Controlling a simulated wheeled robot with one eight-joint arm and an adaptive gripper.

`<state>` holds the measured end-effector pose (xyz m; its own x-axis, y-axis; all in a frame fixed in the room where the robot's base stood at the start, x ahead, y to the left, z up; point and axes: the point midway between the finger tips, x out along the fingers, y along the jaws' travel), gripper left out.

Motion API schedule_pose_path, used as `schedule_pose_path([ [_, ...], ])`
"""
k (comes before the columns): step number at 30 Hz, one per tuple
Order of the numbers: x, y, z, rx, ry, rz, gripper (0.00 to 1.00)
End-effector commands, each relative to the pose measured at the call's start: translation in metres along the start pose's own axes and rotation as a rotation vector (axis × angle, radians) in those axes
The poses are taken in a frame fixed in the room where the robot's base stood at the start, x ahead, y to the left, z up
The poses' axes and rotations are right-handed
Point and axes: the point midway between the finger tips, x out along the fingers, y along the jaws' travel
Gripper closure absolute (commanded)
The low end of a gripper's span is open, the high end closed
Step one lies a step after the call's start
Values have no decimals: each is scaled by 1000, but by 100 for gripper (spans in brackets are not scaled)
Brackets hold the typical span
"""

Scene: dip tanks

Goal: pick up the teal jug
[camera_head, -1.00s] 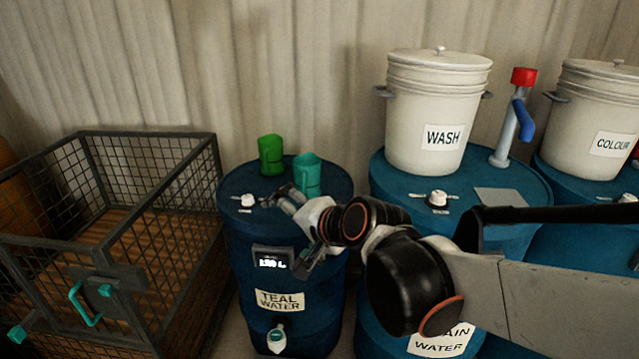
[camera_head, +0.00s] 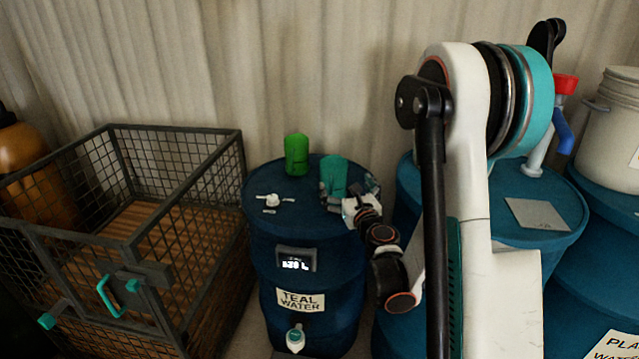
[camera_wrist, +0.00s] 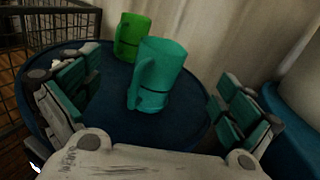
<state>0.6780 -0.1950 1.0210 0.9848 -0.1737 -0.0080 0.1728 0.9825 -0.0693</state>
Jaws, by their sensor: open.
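The teal jug (camera_head: 334,174) stands upright on the blue barrel marked TEAL WATER, behind and left of my gripper's wrist in the head view. In the wrist view the teal jug (camera_wrist: 159,75) stands between the spread fingers, farther ahead than them, with its handle on its left side. My gripper (camera_wrist: 160,105) is open and empty, one finger on each side of the picture. In the head view my gripper (camera_head: 347,195) is small and close to the jug, partly hiding its lower part. I cannot tell whether a finger touches it.
A green jug (camera_head: 296,155) stands just left of and behind the teal one; it also shows in the wrist view (camera_wrist: 131,37). A white cap (camera_head: 273,199) sits on the barrel top (camera_head: 262,185). A wire cage (camera_head: 190,131) stands left, another blue barrel (camera_head: 560,205) right.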

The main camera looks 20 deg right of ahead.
Motion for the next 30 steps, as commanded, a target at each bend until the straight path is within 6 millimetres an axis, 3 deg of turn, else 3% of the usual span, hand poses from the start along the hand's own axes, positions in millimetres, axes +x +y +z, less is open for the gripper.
schedule_pose_path([
  [8, 14, -12, -6, 74, -7, -28, 1],
  [19, 71, -13, -9, 71, -6, -27, 1],
  [30, 102, -13, -11, 70, -6, -26, 1],
])
